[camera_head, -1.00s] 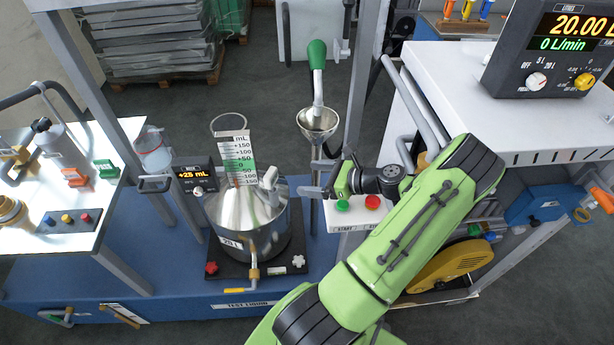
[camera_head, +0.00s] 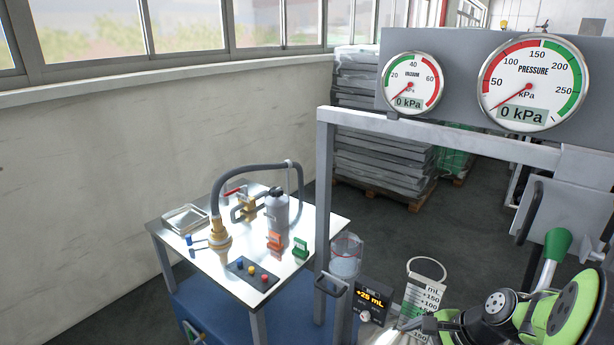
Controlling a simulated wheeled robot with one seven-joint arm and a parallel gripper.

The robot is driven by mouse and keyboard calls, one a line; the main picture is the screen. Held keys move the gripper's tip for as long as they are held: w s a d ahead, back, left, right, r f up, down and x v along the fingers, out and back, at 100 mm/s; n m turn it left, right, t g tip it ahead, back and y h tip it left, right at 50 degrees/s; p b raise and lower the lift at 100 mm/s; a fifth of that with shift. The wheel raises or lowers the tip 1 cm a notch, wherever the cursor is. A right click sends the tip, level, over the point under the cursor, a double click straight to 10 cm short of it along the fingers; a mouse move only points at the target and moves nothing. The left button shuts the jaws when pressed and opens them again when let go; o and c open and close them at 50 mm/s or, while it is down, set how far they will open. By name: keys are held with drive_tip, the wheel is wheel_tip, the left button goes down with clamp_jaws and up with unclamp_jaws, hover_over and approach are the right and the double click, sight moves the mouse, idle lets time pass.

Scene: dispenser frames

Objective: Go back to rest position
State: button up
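My gripper (camera_head: 408,326) is at the lower right of the head view, at the end of my green and black arm. It is in front of the measuring can's scale plate (camera_head: 425,297), which is marked in mL. The fingers are small and seen at an angle, so I cannot tell whether they are open or shut. Nothing is clearly visible in them. The can's body is mostly out of view below. The green-handled nozzle (camera_head: 554,250) hangs at the right, beside my arm.
A metal-topped table (camera_head: 205,275) at the left carries a brass fitting (camera_head: 220,245), a grey bottle and a button box. A grey frame post (camera_head: 325,190) stands right of it. Two gauges (camera_head: 410,82) (camera_head: 532,82) read 0 kPa. A display (camera_head: 371,300) reads +25 mL.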

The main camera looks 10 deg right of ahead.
drive_tip(key=s+a+r+n+g+h, duration=0.1)
drive_tip(key=s+a+r+n+h, duration=0.25)
drive_tip(key=a+r+n, duration=0.75)
drive_tip(key=s+a+r+n+t, duration=0.1)
drive_tip(key=s+a+r+n, duration=0.1)
drive_tip(key=s+a+n, duration=0.4)
drive_tip(key=s+n, duration=0.1)
drive_tip(key=s, duration=0.2)
drive_tip(key=shift+s+a+r+n+t+h, duration=0.2)
drive_tip(key=shift+n+t+h, duration=0.1)
drive_tip(key=shift+t+h, duration=0.1)
